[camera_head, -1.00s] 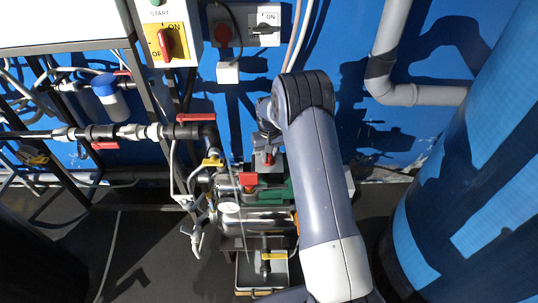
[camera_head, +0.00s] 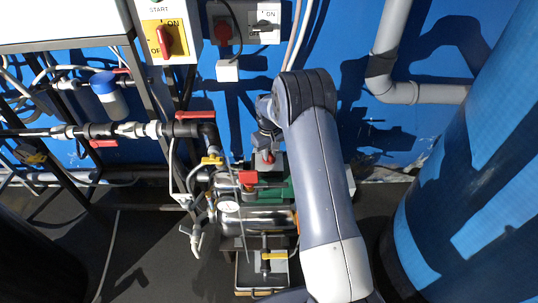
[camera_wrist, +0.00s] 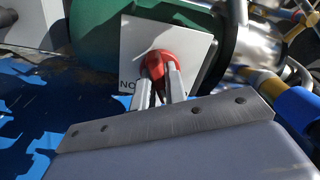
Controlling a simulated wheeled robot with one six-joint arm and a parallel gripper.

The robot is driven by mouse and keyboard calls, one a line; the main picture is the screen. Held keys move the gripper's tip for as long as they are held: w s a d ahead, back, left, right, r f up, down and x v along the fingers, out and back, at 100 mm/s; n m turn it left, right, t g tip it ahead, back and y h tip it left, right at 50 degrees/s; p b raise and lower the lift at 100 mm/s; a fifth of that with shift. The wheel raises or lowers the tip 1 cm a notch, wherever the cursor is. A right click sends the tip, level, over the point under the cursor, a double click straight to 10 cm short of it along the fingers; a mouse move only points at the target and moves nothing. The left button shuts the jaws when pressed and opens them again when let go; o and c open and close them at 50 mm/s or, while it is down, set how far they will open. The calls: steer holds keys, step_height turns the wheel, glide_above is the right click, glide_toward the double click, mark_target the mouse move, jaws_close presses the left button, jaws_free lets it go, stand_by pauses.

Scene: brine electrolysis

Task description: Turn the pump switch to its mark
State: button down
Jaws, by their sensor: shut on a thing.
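The pump switch (camera_wrist: 157,57) is a red knob on a square white plate (camera_wrist: 136,33), fixed to the green pump body (camera_wrist: 93,28). My gripper (camera_wrist: 158,78) has both pale fingers closed around the knob's grip in the wrist view. Upside-down lettering (camera_wrist: 127,85), which seems to read ON, shows at the plate's lower left corner. The fingers and wrist hide part of the plate and any other marking. In the head view, the small red switch (camera_head: 268,156) shows below my gripper (camera_head: 267,143), beside my forearm, which covers part of the pump.
Red-handled valves (camera_head: 194,115) and (camera_head: 248,177), a pressure gauge (camera_head: 229,207) and steel piping crowd the left of the pump. A yellow-and-white switch panel (camera_head: 164,40) and socket box (camera_head: 243,23) are on the blue wall. A large blue tank (camera_head: 450,220) stands right.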

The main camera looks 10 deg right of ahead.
steer(key=shift+n+b, duration=0.4)
steer(key=shift+n, duration=1.1)
steer(key=c, duration=1.4)
jaws_free()
steer(key=shift+c, duration=0.2)
steer(key=shift+r, duration=0.1)
step_height(320, 180, up, 11)
steer(key=shift+f, duration=0.2)
